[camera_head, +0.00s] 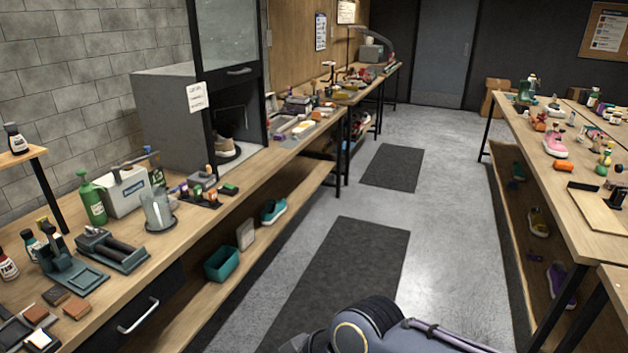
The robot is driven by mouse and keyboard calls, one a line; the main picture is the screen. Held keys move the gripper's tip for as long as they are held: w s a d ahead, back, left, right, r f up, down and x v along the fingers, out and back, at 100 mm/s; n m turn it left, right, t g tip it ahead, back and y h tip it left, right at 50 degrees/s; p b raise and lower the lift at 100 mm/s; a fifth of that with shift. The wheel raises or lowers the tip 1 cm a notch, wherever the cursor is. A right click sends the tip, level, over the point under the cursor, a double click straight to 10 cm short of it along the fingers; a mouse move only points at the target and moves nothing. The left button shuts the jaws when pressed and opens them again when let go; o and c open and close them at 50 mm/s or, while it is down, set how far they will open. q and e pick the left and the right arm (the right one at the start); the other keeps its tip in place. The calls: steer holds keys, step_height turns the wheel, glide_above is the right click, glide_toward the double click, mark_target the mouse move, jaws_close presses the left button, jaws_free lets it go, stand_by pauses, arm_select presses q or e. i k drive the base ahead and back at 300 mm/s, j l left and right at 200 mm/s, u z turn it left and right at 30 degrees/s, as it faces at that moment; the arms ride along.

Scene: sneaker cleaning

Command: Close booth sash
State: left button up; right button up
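The booth (165,120) is a grey box with a dark frame on the left bench, against the block wall. Its sash (228,35) is a glass panel in a dark frame, raised above the front opening. A pale bar handle (239,71) runs along the sash's lower edge. The opening below the sash is uncovered, and a brown and tan shoe (226,149) shows inside. A white notice (197,97) hangs on the booth's left front edge. Part of my arm shows at the bottom. Neither gripper is visible.
The left bench (205,225) holds a green bottle (92,200), a white box (124,190), a clear jug (158,209) and clamp-like tools. Grey mats (335,270) lie in the open aisle. The right bench (535,140) carries shoes and bottles.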

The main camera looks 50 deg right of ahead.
mark_target(217, 78)
steer(key=i+l+z, duration=0.25)
steer(key=l, duration=0.15)
steer(key=i+l+z, duration=0.1)
steer(key=l+z, duration=0.2)
steer(key=i+l+z, duration=0.25)
steer(key=l, duration=0.2)
steer(key=i+l, duration=0.4)
steer(key=i+l+u, duration=0.15)
steer(key=u, duration=0.5)
steer(key=i+l+u, duration=0.4)
steer(key=l, duration=0.3)
steer(key=i+l+u, duration=0.2)
steer(key=l, duration=0.25)
steer(key=i+l+u, duration=0.15)
steer(key=i+l, duration=0.15)
steer(key=l, duration=0.15)
steer(key=i+l, duration=0.15)
steer(key=l, duration=0.25)
steer(key=i+l, duration=0.2)
steer(key=l, duration=0.15)
steer(key=i+l, duration=0.15)
steer(key=l, duration=0.25)
steer(key=i+l, duration=0.15)
steer(key=l, duration=0.25)
steer(key=i+l+u, duration=0.1)
steer(key=l, duration=0.3)
steer(key=i, duration=0.1)
